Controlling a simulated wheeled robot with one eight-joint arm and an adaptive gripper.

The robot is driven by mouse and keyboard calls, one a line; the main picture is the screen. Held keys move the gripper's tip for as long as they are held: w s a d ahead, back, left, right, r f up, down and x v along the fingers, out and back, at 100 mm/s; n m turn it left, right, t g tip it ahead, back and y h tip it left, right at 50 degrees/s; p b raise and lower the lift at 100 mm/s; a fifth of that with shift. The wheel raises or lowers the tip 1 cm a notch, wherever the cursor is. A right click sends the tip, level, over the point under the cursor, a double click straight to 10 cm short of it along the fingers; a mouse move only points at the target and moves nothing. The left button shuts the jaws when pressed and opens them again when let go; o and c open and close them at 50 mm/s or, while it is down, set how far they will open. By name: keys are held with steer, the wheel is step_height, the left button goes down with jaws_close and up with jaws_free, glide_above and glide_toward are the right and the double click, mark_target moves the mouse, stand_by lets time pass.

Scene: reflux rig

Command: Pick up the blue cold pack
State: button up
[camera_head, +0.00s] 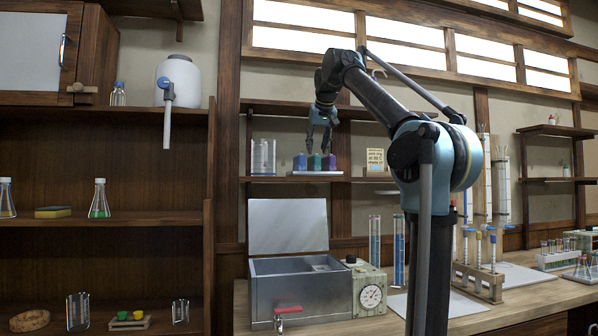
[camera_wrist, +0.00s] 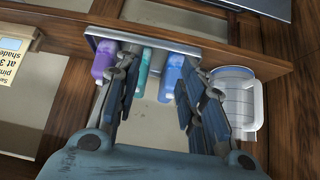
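The blue cold pack (camera_head: 300,162) stands at the left end of a row of coloured packs on a small white tray (camera_head: 316,173) on the wall shelf. A purple pack (camera_head: 314,162) and a teal pack (camera_wrist: 146,66) stand beside it. My gripper (camera_head: 319,147) points down just above the row, its fingers apart and nothing between them. In the wrist view, a blue-violet pack (camera_wrist: 171,76) shows near the right finger. That finger partly hides the packs there, so I cannot tell whether it touches one.
A yellow note card (camera_head: 375,160) stands to the right. Below are an open metal bath (camera_head: 290,290) with a raised lid and tall blue tubes (camera_head: 375,240).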

mark_target(299, 164)
steer(key=w+a+r, duration=0.3)
steer(key=a+r, duration=0.1)
steer(key=r, duration=0.2)
steer(key=shift+t+y, duration=0.4)
steer(key=x, duration=1.1)
steer(key=shift+w+d+f, duration=0.1)
steer(key=shift+w+f, duration=0.1)
steer(key=shift+w, duration=0.25)
steer(key=shift+x, duration=2.65)
steer(key=shift+s+f, duration=0.1)
steer(key=shift+s, duration=0.05)
steer(key=shift+c, duration=0.6)
jaws_close()
